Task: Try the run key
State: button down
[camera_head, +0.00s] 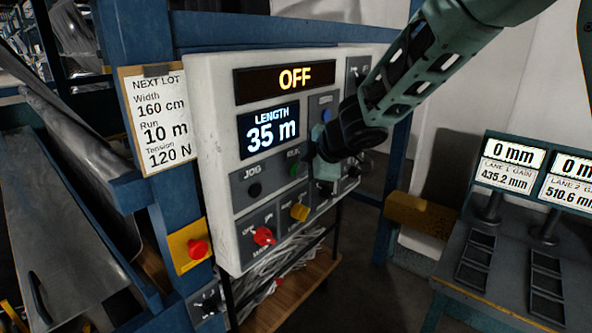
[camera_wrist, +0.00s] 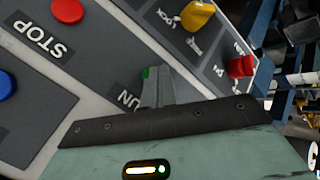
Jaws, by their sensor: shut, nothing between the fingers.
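The control panel (camera_head: 220,120) stands in front of me with a screen (camera_head: 285,79) reading "OFF" and a length display (camera_head: 269,130) reading "35 m". The green run key (camera_head: 296,170) sits right of the black jog key (camera_head: 255,189). My gripper (camera_head: 318,172) is shut and empty, close beside the run key. In the wrist view the shut fingertips (camera_wrist: 158,88) lie over the "RUN" label, and a sliver of the green key (camera_wrist: 147,72) shows at their edge. I cannot tell whether they touch it.
A yellow knob (camera_head: 299,211) and a red switch (camera_head: 263,236) sit low on the panel. The wrist view shows a red stop button (camera_wrist: 67,10) and a blue button (camera_wrist: 5,84). A note (camera_head: 158,120) at left reads "Run 10 m". A gauge console (camera_head: 490,240) stands right.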

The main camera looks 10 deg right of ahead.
jog(key=shift+w+a, duration=0.1)
dwell(0.5)
jog(key=shift+s+d, duration=0.5)
jog(key=shift+s, duration=0.15)
jog(key=shift+s, duration=0.1)
jog(key=shift+s+d+b, duration=0.25)
jog(key=shift+s+d, duration=0.5)
jog(key=shift+s, duration=0.25)
jog(key=shift+s+d+b, duration=0.25)
jog(key=shift+s+d, duration=0.45)
jog(key=shift+s, duration=0.25)
